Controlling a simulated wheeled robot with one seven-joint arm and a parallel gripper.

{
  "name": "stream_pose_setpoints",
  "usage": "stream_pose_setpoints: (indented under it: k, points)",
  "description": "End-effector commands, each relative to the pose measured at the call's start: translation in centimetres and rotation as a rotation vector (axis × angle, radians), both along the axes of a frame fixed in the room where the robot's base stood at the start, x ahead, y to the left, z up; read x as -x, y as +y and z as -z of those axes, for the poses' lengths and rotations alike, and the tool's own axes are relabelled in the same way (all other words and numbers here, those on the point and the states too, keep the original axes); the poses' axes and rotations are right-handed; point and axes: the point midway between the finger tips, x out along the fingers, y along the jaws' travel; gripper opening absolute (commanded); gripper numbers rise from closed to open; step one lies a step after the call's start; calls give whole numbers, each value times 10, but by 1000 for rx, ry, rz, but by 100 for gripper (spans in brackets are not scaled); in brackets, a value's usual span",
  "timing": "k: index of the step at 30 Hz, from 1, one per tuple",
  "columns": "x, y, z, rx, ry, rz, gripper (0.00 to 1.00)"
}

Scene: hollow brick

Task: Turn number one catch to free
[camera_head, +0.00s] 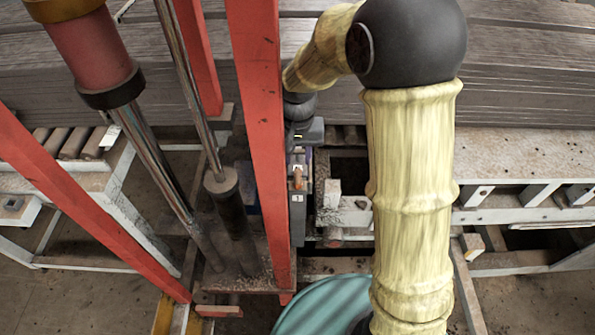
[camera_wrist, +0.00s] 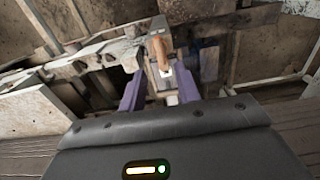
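The number one catch shows in the head view as a small orange-brown lever (camera_head: 298,177) on a narrow grey upright housing (camera_head: 298,228), above a white plate (camera_head: 297,198) that seems to read 1. In the wrist view the lever (camera_wrist: 158,48) stands roughly upright, with a white patch at its near end. My gripper (camera_wrist: 166,64) has its two purple fingers apart, one on each side of the lever in the picture. Nothing is held between them. Whether either finger touches the lever I cannot tell. In the head view my gripper is small and partly hidden by my wrist.
A red post (camera_head: 262,140) stands just left of the catch, with a slanting red bar (camera_head: 85,205) and steel rods further left. A pale frame (camera_head: 530,195) runs to the right. Stacked grey boards (camera_head: 540,75) lie behind. A teal rounded surface (camera_head: 325,308) shows below.

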Motion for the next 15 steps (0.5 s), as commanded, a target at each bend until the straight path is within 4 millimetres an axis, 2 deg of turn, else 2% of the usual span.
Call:
stream_pose_setpoints:
  k: [9, 15]
  points:
    - [1, 0, 54, 2, 5, 0, 33]
    - [0, 0, 75, 1, 2, 0, 33]
